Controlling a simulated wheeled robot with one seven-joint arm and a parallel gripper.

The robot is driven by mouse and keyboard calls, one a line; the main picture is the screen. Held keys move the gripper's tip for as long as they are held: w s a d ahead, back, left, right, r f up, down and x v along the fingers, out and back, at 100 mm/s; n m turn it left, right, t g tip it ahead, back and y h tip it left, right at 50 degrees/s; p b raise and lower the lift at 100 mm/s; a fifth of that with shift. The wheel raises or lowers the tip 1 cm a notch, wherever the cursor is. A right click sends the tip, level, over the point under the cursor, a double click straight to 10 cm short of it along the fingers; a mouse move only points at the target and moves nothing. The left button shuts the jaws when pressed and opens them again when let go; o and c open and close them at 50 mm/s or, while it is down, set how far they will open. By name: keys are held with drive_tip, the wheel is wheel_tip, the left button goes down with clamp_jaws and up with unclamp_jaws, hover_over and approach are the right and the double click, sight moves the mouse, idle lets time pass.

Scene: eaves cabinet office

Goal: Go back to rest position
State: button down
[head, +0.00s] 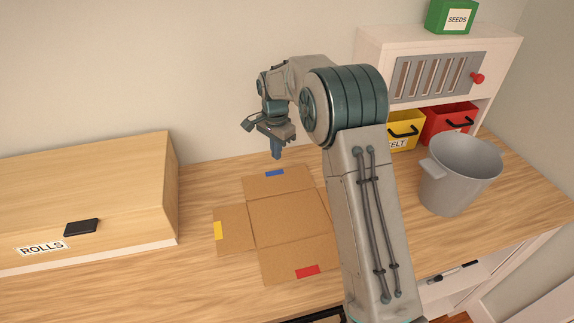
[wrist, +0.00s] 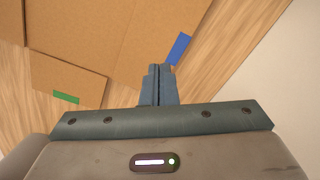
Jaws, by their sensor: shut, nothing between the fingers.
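My gripper (head: 276,153) is shut and empty. It hangs pointing down above the far edge of the flattened cardboard box, near the flap with the blue mark. In the wrist view my closed fingers (wrist: 160,85) show over the cardboard (wrist: 115,30), beside the blue mark (wrist: 180,48). A green mark (wrist: 66,98) shows on another flap there. My arm stands across the right side of the head view and hides the right part of the cardboard (head: 290,220).
A wooden cabinet labelled ROLLS (head: 90,190) stands at the left. A grey bin (head: 455,180) stands at the right, before a white shelf unit (head: 440,42) with yellow (head: 405,130) and red (head: 447,122) bins. A green SEEDS box (head: 452,16) sits on top. The front tabletop is clear.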

drive_tip(key=shift+r, duration=0.35)
drive_tip(key=s+d+r+n+t, duration=0.1)
drive_tip(key=s+d+r+n, duration=0.1)
drive_tip(key=s+d+r, duration=0.35)
drive_tip(key=s+d+r+n+t, duration=0.1)
drive_tip(key=s+d+r+n, duration=0.2)
drive_tip(key=s+r, duration=0.55)
drive_tip(key=s+d+f+n+t, duration=0.1)
drive_tip(key=s+d+n, duration=0.1)
drive_tip(key=s, duration=0.8)
drive_tip(key=s+d+f+n, duration=0.1)
drive_tip(key=s+d+n, duration=0.1)
drive_tip(key=s, duration=0.8)
drive_tip(key=shift+s+d+f+n+t, duration=0.25)
drive_tip(key=shift+d+n+t, duration=0.15)
drive_tip(key=shift+d, duration=0.25)
